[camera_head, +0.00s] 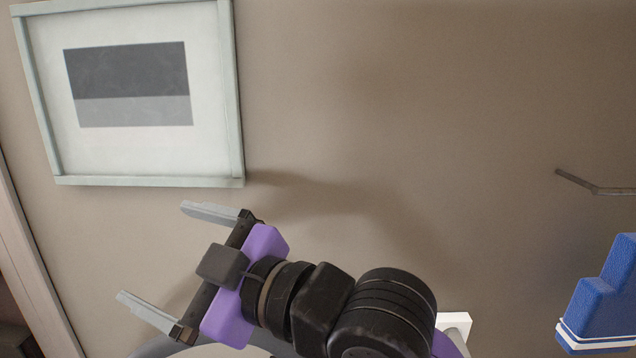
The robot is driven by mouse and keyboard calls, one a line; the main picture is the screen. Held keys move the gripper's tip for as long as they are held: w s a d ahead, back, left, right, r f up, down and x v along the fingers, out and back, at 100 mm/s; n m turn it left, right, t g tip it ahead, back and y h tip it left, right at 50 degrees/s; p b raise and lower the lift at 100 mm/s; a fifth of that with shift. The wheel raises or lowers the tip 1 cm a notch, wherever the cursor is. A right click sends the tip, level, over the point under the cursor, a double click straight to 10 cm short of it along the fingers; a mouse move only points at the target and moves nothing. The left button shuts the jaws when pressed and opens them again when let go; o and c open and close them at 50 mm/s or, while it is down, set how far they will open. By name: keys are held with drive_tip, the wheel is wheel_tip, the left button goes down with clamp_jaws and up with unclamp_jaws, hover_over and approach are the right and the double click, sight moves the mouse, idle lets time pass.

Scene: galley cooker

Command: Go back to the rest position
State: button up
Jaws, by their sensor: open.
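My gripper (166,262) is in the lower left of the head view. Its two grey fingers are spread wide apart, pointing left, with nothing between them. The purple and black wrist behind it reaches down to the lower middle of the picture. The gripper is in front of the plain brown wall (420,130), below a framed picture, and appears to touch nothing.
A framed picture (235,100) with a pale frame hangs at the upper left. A blue object with a white band (602,312) is at the lower right edge. A thin dark rod (595,189) shows at the right. A white wall fitting (457,322) is partly hidden behind my arm.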

drive_tip(key=s+d+f+m+t+h, duration=0.1)
drive_tip(key=d+f+m+t+h, duration=0.35)
drive_tip(key=d+m, duration=0.3)
drive_tip(key=s+d+f+m+t+h, duration=0.1)
drive_tip(key=d+f+m+t+h, duration=0.2)
drive_tip(key=d+m+t, duration=0.45)
drive_tip(key=s+d+f+m+t+h, duration=0.15)
drive_tip(key=d+f+m+h, duration=0.3)
drive_tip(key=d, duration=0.55)
drive_tip(key=s+d+f+g+h, duration=0.1)
drive_tip(key=s+d+f, duration=0.3)
drive_tip(key=s, duration=0.5)
drive_tip(key=s+d+f+g+h, duration=0.1)
drive_tip(key=s+d+f+g, duration=0.2)
drive_tip(key=s+f, duration=0.5)
drive_tip(key=s+d+f+g+h, duration=0.2)
drive_tip(key=s+d+f, duration=0.3)
drive_tip(key=s, duration=0.6)
wheel_tip(320, 180, down, 2)
drive_tip(key=shift+s, duration=0.35)
drive_tip(key=shift+g, duration=0.25)
drive_tip(key=shift+s+a, duration=0.25)
